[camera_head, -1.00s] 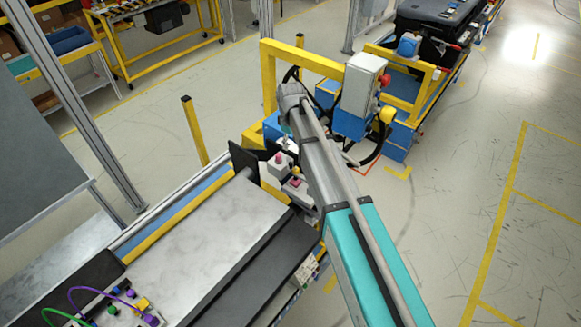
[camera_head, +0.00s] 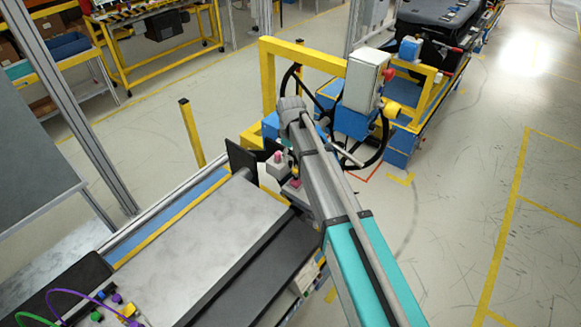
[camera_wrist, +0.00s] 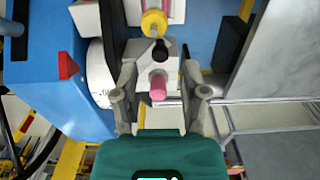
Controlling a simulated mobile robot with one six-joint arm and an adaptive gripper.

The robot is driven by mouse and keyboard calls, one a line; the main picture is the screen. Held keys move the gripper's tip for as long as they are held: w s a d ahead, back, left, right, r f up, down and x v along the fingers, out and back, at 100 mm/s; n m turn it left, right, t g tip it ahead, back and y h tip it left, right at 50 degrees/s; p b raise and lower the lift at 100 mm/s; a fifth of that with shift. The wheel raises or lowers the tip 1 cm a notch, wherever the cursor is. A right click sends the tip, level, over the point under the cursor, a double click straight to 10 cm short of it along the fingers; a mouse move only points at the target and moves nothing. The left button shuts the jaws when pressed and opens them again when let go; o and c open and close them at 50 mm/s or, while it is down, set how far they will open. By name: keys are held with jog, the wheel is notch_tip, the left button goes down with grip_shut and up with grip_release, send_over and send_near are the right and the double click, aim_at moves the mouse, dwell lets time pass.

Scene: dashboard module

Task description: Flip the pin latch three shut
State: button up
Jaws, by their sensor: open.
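In the wrist view a grey metal latch block (camera_wrist: 148,58) carries a pink-tipped pin (camera_wrist: 158,86), a dark round knob (camera_wrist: 159,50) and a yellow collar (camera_wrist: 154,23). Which latch is number three cannot be told. My gripper (camera_wrist: 161,93) is open, one finger on each side of the pink tip, with gaps to it and nothing held. In the head view pink-topped latch parts (camera_head: 278,156) stand at the far end of the bench, partly behind my arm. My gripper is hidden there.
A blue housing (camera_wrist: 60,60) with a red triangle lies left of my gripper, and a grey plate (camera_wrist: 268,55) right. In the head view a white box (camera_head: 363,80) and black ring (camera_head: 384,135) stand beyond my arm. Open floor (camera_head: 460,190) lies to the right.

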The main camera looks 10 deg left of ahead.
aim_at(291, 161)
jog(key=shift+f+b, duration=1.6)
jog(key=shift+f, duration=0.3)
grip_shut()
